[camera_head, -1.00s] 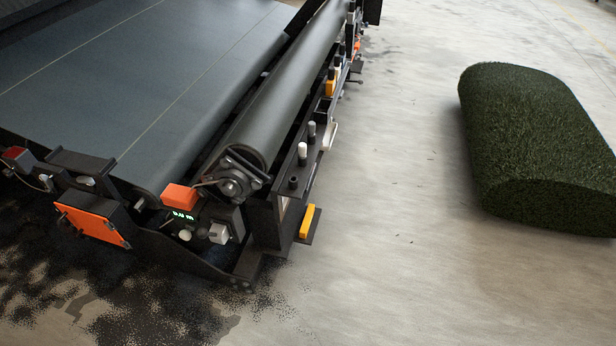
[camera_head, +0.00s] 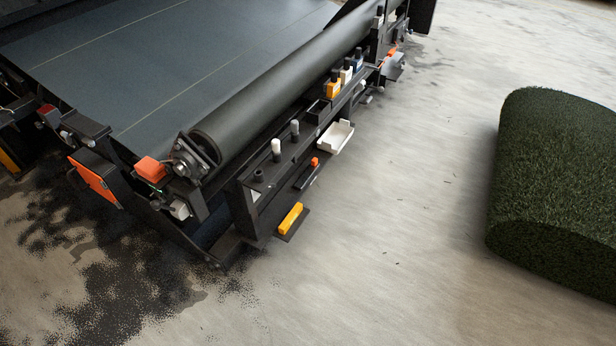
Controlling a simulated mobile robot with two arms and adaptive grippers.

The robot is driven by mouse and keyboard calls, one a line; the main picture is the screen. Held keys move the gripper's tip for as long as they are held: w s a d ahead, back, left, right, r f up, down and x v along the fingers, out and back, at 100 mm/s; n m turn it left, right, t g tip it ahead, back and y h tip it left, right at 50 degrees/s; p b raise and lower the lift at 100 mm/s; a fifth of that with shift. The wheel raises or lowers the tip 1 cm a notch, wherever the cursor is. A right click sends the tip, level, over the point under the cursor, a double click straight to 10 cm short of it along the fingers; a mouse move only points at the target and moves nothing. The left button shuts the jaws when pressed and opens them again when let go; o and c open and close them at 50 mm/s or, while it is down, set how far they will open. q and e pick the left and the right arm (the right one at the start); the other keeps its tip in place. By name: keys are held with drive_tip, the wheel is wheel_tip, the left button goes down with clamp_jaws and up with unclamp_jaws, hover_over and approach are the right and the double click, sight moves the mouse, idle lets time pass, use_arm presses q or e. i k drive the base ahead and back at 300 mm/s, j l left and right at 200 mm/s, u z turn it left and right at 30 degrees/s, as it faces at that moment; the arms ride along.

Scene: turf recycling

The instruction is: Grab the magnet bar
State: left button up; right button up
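A yellow bar (camera_head: 291,218) lies on a small dark plate low on the near end of the machine's side rail; it may be the magnet bar, but I cannot tell for sure. Farther along the rail there is an orange-tipped item (camera_head: 314,162) on a dark holder and a white tray (camera_head: 336,137). Neither of my grippers shows in the head view.
The machine has a dark belt (camera_head: 190,75) and a long roller (camera_head: 290,95) along its side. Several small bottles (camera_head: 345,72) stand on the rail. A green turf roll (camera_head: 555,185) lies at the right. The concrete floor between is clear. Black granules are spilled at the lower left.

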sight(305, 176)
drive_tip(key=i+l+u, duration=0.2)
drive_tip(key=u, duration=0.15)
drive_tip(key=i+l+u, duration=0.15)
drive_tip(key=u, duration=0.2)
drive_tip(key=i+l+u, duration=0.15)
drive_tip(key=l+u, duration=0.2)
